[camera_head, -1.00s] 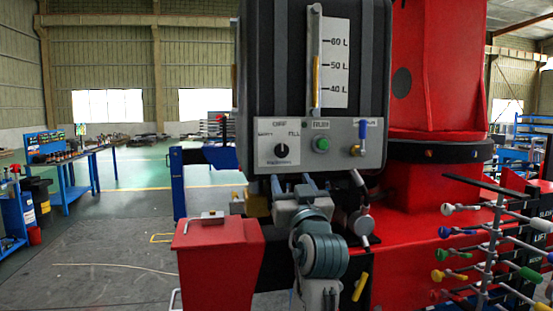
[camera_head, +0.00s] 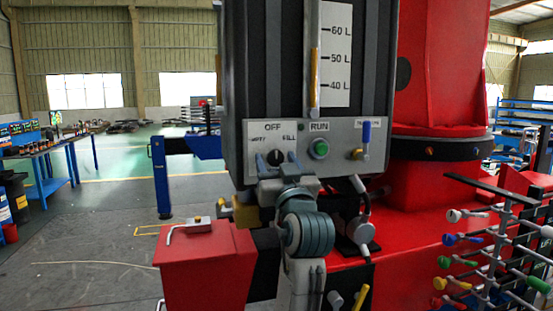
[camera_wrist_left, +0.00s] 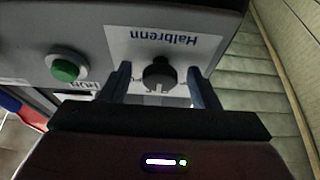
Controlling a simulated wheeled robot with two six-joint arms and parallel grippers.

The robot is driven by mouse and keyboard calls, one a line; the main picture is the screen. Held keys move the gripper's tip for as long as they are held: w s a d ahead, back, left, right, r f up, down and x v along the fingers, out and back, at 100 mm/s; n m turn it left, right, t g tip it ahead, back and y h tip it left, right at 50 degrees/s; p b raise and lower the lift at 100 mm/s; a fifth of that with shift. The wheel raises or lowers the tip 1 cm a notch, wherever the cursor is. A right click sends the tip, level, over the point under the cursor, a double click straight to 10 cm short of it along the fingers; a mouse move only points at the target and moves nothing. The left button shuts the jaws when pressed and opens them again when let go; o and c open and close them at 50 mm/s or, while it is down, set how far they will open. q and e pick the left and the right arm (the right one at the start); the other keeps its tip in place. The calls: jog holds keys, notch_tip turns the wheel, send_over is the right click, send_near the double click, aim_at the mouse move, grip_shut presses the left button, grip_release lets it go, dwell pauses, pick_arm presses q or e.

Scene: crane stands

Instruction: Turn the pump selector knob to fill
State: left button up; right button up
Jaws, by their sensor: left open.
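The pump selector knob (camera_head: 275,157) is a round black knob on a white label plate (camera_head: 254,137) with OFF above it and FILL to its right. My left gripper (camera_head: 277,160) is just in front of the panel, with its two blue-grey fingers apart on either side of the knob's lower part. In the left wrist view the knob (camera_wrist_left: 159,74) sits between the open fingertips (camera_wrist_left: 160,76), with a gap on each side. Its exact pointing direction is hard to read. My right gripper is not in view.
A green RUN button (camera_head: 319,149) is right of the knob, and a blue-handled valve (camera_head: 366,136) is further right. A red box (camera_head: 205,262) stands at lower left. A rack of coloured levers (camera_head: 490,250) stands at lower right.

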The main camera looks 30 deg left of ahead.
pick_arm(q)
jog(key=shift+s+d, duration=0.1)
jog(key=shift+s, duration=0.05)
jog(key=shift+s+d+r, duration=0.1)
jog(key=shift+c, duration=1.4)
jog(key=c, duration=0.7)
jog(key=shift+o, duration=0.2)
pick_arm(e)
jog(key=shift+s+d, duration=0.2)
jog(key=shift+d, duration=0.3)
